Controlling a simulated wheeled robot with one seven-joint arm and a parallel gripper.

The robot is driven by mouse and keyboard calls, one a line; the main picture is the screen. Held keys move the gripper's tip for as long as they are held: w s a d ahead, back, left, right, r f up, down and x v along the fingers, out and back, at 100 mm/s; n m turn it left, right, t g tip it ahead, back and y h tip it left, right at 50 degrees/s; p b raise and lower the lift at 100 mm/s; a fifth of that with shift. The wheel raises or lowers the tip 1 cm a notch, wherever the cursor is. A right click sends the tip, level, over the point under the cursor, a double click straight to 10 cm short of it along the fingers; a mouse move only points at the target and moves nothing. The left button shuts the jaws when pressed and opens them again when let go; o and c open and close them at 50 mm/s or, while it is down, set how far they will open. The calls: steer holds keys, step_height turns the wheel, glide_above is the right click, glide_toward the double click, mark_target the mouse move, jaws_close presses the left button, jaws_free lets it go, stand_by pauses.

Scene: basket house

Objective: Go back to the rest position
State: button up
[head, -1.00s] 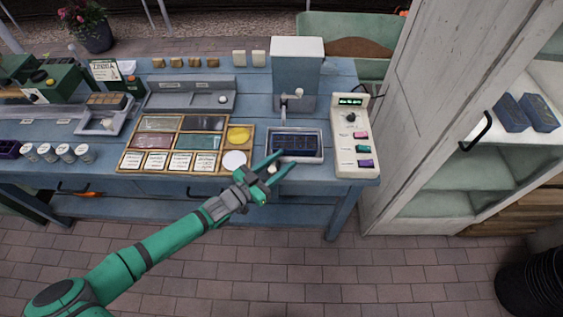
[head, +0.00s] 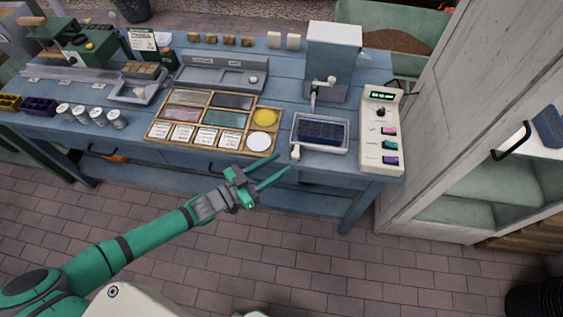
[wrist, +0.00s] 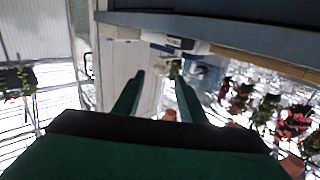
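My gripper (head: 273,170) is open and empty in the head view. It hangs in front of the blue table's front edge, below the wooden sorting tray. My green arm reaches up to it from the lower left. In the wrist view my two green fingers (wrist: 158,95) stand apart with nothing between them. Past them the wrist view shows a white panelled surface, the table's dark blue edge and some red flowers.
A blue table (head: 305,185) holds a wooden tray (head: 147,133), a dispenser with a blue block in its metal tray (head: 345,146), and a control box (head: 372,160). A white cabinet (head: 425,120) stands at right. The brick floor (head: 330,280) in front is clear.

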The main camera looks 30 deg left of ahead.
steer(key=shift+w, duration=0.1)
stand_by(0.3)
steer(key=s+d+f+n+y, duration=0.1)
steer(key=s+d+f+y, duration=0.2)
steer(key=s, duration=0.8)
steer(key=s+d+f+n+y, duration=0.1)
steer(key=s+d+f, duration=0.3)
steer(key=s, duration=0.7)
steer(key=s+d+r+n+y, duration=0.2)
steer(key=s+d+r, duration=0.1)
steer(key=d, duration=0.4)
steer(key=s+d+r+n+y, duration=0.2)
steer(key=s+d+r+y, duration=0.1)
steer(key=d, duration=0.4)
steer(key=shift+d+r, duration=0.35)
steer(key=shift+r, duration=0.25)
steer(key=shift+s, duration=0.1)
